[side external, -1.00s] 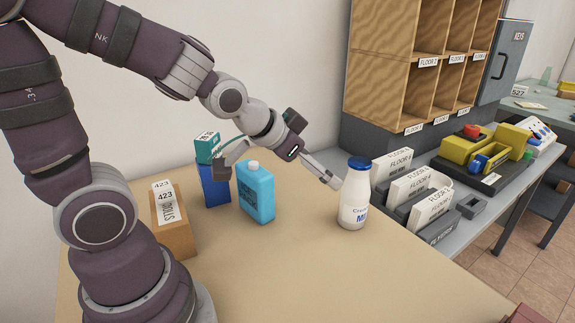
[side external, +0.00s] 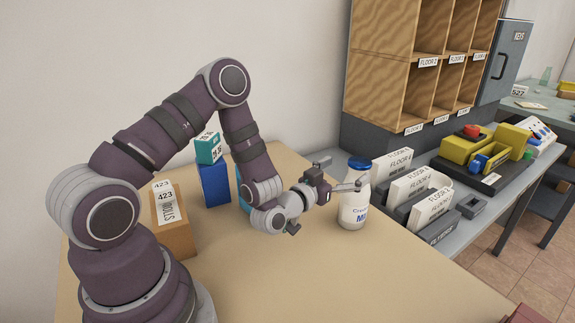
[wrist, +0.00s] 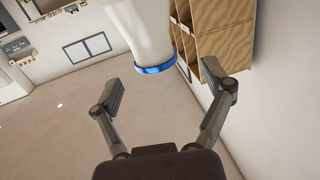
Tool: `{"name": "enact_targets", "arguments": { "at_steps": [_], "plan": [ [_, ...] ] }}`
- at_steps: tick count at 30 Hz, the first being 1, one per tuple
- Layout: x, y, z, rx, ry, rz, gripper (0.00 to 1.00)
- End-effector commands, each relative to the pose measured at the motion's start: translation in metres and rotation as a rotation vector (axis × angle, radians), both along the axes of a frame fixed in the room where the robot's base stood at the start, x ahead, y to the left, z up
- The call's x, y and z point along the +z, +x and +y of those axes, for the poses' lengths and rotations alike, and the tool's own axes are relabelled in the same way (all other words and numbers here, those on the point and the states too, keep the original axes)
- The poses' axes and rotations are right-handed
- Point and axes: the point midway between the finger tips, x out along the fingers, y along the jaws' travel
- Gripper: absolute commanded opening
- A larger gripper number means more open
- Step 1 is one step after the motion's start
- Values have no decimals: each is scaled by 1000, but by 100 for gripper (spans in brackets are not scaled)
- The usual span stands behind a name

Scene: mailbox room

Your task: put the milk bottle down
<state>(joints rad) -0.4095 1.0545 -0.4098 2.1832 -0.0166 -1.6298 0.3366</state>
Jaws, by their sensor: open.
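The milk bottle (side external: 353,212), white with a blue cap, stands upright on the tan table (side external: 410,275) near its right edge. My gripper (side external: 341,174) is open just left of the bottle, at about the height of its neck. One finger overlaps the neck in the side view; I cannot tell whether it touches. In the wrist view the bottle (wrist: 150,35) shows upside down at the top, its blue rim beyond and between the spread fingers of my gripper (wrist: 168,85). Nothing is held.
A blue box (side external: 214,184) with a teal box (side external: 208,148) on it stands at the back left, beside a wooden holder (side external: 176,235). A light-blue container is mostly hidden behind my arm. Floor-labelled sorters (side external: 408,187) stand right of the bottle. The front table is clear.

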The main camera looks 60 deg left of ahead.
Motion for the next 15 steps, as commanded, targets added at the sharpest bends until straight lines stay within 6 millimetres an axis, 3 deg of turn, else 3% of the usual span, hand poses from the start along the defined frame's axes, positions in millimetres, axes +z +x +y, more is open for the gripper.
{"name": "enact_targets", "arguments": {
  "at_steps": [7,15],
  "plan": [
    [-3,40,4,1,1,-2,80],
    [-4,45,4,-1,1,1,80]
  ]
}}
